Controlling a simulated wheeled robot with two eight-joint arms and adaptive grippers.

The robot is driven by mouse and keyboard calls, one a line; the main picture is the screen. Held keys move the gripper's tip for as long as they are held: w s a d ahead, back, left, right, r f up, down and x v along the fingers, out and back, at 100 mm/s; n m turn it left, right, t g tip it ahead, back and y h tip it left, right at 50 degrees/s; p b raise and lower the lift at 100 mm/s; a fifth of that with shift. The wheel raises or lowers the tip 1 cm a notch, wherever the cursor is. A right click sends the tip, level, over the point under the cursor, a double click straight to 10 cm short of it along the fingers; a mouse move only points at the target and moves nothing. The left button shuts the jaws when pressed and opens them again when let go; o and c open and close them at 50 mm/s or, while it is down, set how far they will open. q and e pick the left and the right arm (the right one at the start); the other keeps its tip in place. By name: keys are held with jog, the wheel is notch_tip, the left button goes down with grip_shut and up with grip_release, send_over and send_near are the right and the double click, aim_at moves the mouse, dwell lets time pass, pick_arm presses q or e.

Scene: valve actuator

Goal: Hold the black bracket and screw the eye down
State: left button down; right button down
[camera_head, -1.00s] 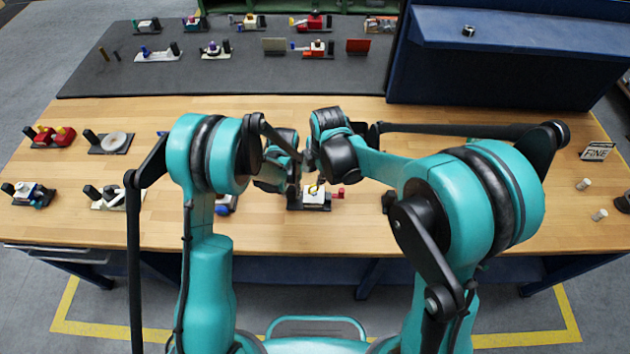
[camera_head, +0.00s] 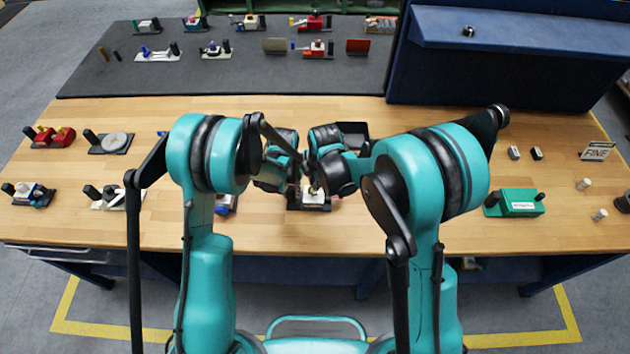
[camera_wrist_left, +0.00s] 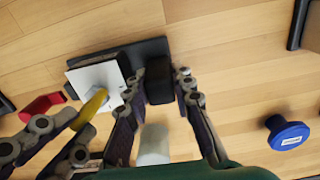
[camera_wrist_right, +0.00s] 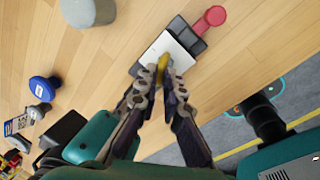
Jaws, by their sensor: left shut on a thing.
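The black bracket (camera_wrist_left: 158,92) is an upright dark block at the end of a dark base (camera_wrist_left: 150,48). My left gripper (camera_wrist_left: 160,77) is shut on it, one finger on each side. A white plate (camera_wrist_left: 92,78) lies on the base, and it also shows in the right wrist view (camera_wrist_right: 160,47). The yellow eye (camera_wrist_left: 90,107) stands over the plate. My right gripper (camera_wrist_right: 161,72) has its fingertips on either side of the eye (camera_wrist_right: 163,60); whether they grip it is unclear. In the head view the fixture (camera_head: 312,203) is partly hidden by my arms.
A red knob (camera_wrist_right: 213,16) sits at the base's end. A grey cylinder (camera_wrist_left: 153,145) and a blue knob (camera_wrist_left: 288,133) are nearby. A green fixture (camera_head: 519,203) stands right on the wooden table (camera_head: 400,240). Other fixtures stand at the left and on the dark mat (camera_head: 235,80).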

jog(key=shift+m+h, duration=0.3)
jog(key=shift+m, duration=1.2)
jog(key=c, duration=1.6)
grip_release()
jog(key=r, duration=0.4)
jog(key=s+r, duration=0.1)
jog(key=r, duration=0.2)
jog(key=s+r, duration=0.1)
jog(key=r, duration=0.3)
jog(key=shift+s+d+r, duration=0.2)
jog(key=shift+s+r, duration=0.05)
jog(key=shift+r, duration=0.1)
